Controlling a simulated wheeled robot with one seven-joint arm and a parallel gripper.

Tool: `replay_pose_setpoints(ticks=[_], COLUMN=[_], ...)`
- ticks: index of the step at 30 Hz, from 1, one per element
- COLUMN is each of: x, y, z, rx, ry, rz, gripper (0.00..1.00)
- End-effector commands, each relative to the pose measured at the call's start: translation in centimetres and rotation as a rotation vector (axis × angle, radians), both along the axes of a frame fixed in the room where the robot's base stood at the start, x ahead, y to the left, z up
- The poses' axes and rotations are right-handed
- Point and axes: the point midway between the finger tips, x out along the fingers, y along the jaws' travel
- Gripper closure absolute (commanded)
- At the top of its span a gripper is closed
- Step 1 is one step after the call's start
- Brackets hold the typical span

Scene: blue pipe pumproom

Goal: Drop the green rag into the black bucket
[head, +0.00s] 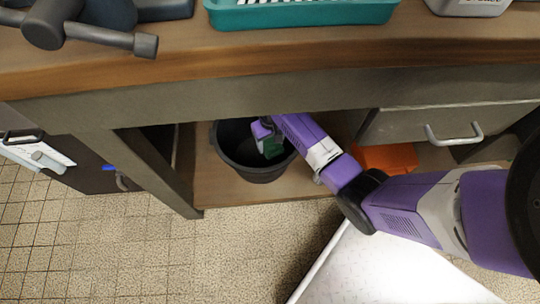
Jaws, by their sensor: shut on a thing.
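The black bucket (228,158) stands on the low wooden shelf under the workbench. My purple arm reaches in from the right, and my gripper (266,143) is over the bucket's mouth. The gripper is shut on the green rag (272,148), a small dark green patch within the bucket's outline. My gripper and arm hide part of the rag and the bucket's right rim. I cannot tell how far the rag is below the rim.
The workbench edge (270,62) overhangs the shelf (206,188). A bench leg (158,170) stands left of the bucket. An orange object (386,158) lies to the right, under a drawer (440,122). A teal tray (300,14) and a vise (80,28) are on top.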

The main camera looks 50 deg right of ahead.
Motion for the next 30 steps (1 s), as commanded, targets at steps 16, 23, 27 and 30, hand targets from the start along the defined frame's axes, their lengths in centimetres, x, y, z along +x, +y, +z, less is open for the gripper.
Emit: replay_pose_setpoints(ticks=[16,23,27,30], x=[0.0,0.0,0.0,0.0], y=[0.0,0.0,0.0,0.0], z=[-6.8,-8.8,-8.7,-8.8], rx=[-0.001,-0.001,-0.001,0.0], ry=[0.001,-0.002,-0.002,-0.001], rz=[0.0,-0.001,0.0,0.0], gripper=[0.79,0.79,0.79,0.79])
